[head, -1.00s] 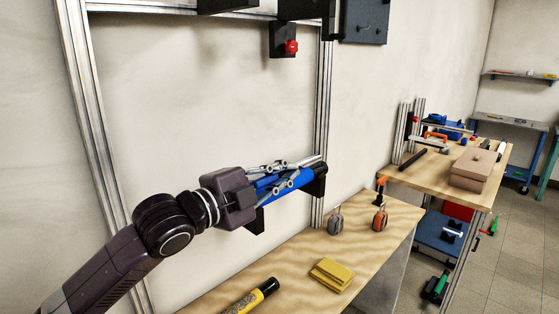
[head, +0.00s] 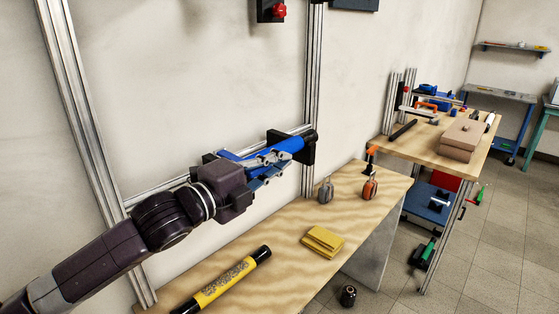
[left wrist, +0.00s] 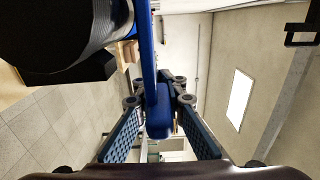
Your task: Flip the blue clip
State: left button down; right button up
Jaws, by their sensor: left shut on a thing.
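A long blue part, which I take for the blue clip (head: 290,145), lies along the crossbar of a metal frame. Its far end is at a black mount (head: 308,149). My left gripper (head: 271,159) is shut on it from the near left, with its fingers beside its near end. In the left wrist view the blue clip (left wrist: 158,118) shows as a narrow blue lever with a rounded end between the finger pads of my left gripper (left wrist: 158,103). A large black cylinder (left wrist: 55,30) fills the upper left there. My right gripper is not in view.
The metal frame (head: 311,90) stands against the wall. A cluttered second table (head: 400,155) stands to the right.

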aim_at(250, 178)
pick_arm(q)
jog(key=shift+f, duration=0.2)
jog(key=c, duration=1.9)
grip_release()
jog(key=shift+c, duration=0.2)
jog(key=shift+r, duration=0.1)
jog(key=shift+s+a, duration=0.1)
jog(key=v, duration=1)
jog(key=shift+s+a, duration=0.25)
jog(key=shift+a, duration=0.05)
jog(key=shift+s+a, duration=0.25)
jog(key=shift+s, duration=0.2)
